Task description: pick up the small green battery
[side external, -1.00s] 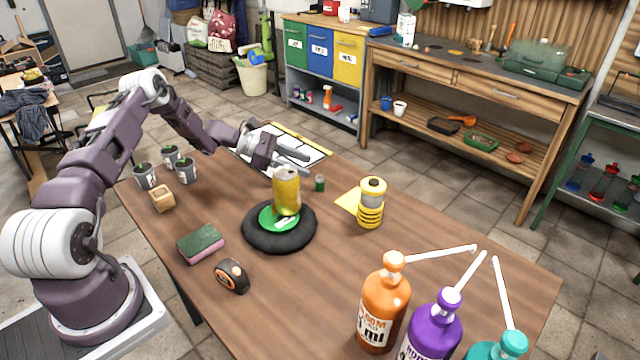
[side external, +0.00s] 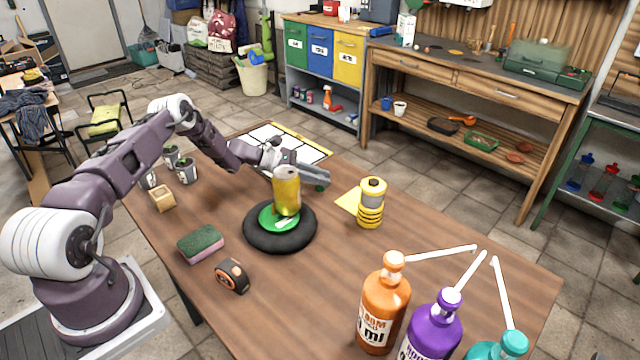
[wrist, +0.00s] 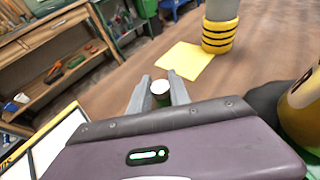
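The small green battery (side external: 319,188) stands on the wooden table, behind and right of the yellow can, mostly hidden by my gripper in the side view. In the wrist view the battery (wrist: 160,89) shows its pale round top between my two fingers. My gripper (side external: 318,174) reaches low over the table to the battery. Its fingers (wrist: 159,80) are apart, one on each side of the battery; no firm contact can be made out.
A yellow can (side external: 286,192) stands on a green disc in a black ring (side external: 250,236), close to my gripper. Bottles (side external: 384,310) stand at the front right. The middle right table is clear.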

